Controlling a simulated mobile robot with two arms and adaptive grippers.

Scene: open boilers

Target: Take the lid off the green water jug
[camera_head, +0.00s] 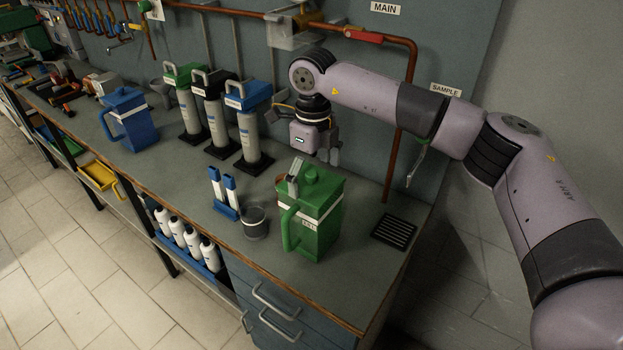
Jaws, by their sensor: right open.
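The green water jug (322,232) stands upright on the bench near its right front corner, its handle to the left. Its green lid (322,186) sits on top, with a raised round knob. A narrow grey piece shows at the lid's left edge; I cannot tell what it belongs to. My right gripper (327,155) hangs from the arm coming in from the right. It is above and behind the jug in the picture, fingers down, open and empty. I cannot tell the exact gap between the fingers and the knob. My left gripper is out of view.
A grey cup (255,222) and a blue stand with white bottles (224,192) are left of the jug. Tall samplers (249,130) stand behind. A blue jug (130,120) is farther left. A black drain grate (394,231) and copper pipe (398,130) are right.

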